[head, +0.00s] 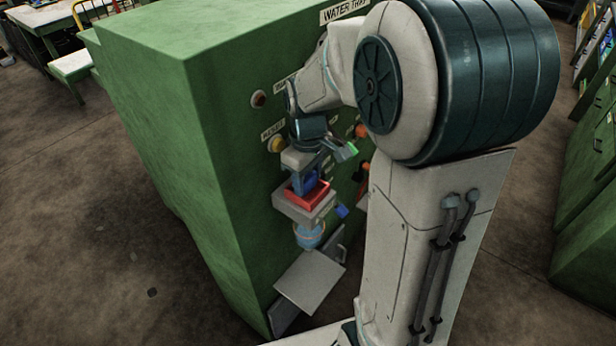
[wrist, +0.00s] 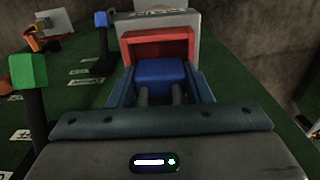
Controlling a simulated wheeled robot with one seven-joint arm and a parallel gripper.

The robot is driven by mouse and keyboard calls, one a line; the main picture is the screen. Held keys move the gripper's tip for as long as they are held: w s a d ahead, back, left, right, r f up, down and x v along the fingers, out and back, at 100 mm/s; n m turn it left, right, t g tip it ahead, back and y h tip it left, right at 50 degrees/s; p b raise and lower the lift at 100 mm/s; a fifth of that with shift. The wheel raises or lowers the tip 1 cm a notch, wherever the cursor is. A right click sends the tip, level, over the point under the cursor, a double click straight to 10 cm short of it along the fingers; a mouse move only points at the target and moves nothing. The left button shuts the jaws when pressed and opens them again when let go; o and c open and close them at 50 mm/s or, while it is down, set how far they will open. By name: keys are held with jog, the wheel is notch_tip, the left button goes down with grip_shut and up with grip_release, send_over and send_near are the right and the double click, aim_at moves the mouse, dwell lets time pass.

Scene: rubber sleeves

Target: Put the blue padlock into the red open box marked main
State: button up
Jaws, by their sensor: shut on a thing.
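The blue padlock (wrist: 161,73) is held between the two fingers of my gripper (wrist: 158,84), its grey shackle legs pointing back toward the wrist camera. In the head view the padlock (head: 308,181) shows as a small blue patch below my gripper (head: 302,180). The red open box (wrist: 160,41) is straight beyond the padlock in the wrist view, with a grey surround. In the head view the red box (head: 311,194) sits on a grey holder at the green cabinet's face. The padlock is at the box's mouth; how deep it sits is unclear. The main marking is not readable.
The green cabinet (head: 215,150) carries several knobs and labels. A green-ended lever (wrist: 28,72) and a blue-ended one (wrist: 101,20) stand left of my gripper. A light blue bucket (head: 309,236) hangs below the box, above a grey plate (head: 311,281).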

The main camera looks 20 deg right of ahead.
aim_at(310, 175)
jog(key=o, duration=1.1)
jog(key=shift+s+f, duration=0.3)
jog(key=shift+f, duration=0.35)
jog(key=shift+c, duration=0.2)
jog(key=shift+o, duration=0.4)
jog(key=shift+w+d, duration=0.1)
jog(key=shift+d, duration=0.1)
jog(key=shift+a, duration=0.15)
jog(key=shift+r, duration=0.2)
notch_tip(310, 175, up, 14)
jog(key=s+f+m+t, duration=0.1)
jog(key=s+f+m, duration=0.2)
jog(key=s, duration=0.4)
jog(key=s+f+m+t, duration=0.2)
jog(key=s+f+m, duration=0.2)
jog(key=s, duration=0.3)
